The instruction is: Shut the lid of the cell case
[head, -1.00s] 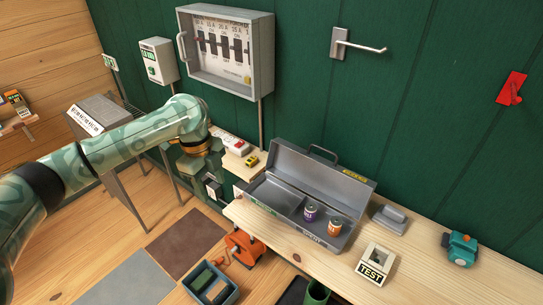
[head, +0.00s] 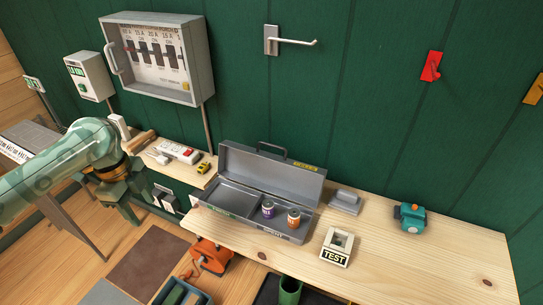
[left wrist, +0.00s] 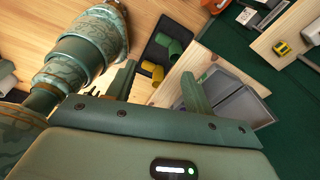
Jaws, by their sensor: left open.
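The cell case (head: 306,232) is a grey metal box on the wooden bench, its lid (head: 290,178) standing open at the back with a handle on the lid's upper edge. A purple cell (head: 268,210) and an orange cell (head: 294,217) stand upright in its right part; the left part looks empty. My left gripper (head: 130,212) is open and empty, left of the case and apart from it, pointing down. In the left wrist view its fingers (left wrist: 158,86) are spread, with part of the case (left wrist: 252,110) beyond the right finger. My right gripper is not in view.
A grey block (head: 344,201), a TEST device (head: 337,246) and a teal tool (head: 410,217) stand on the bench right of the case. The bench's right end is clear.

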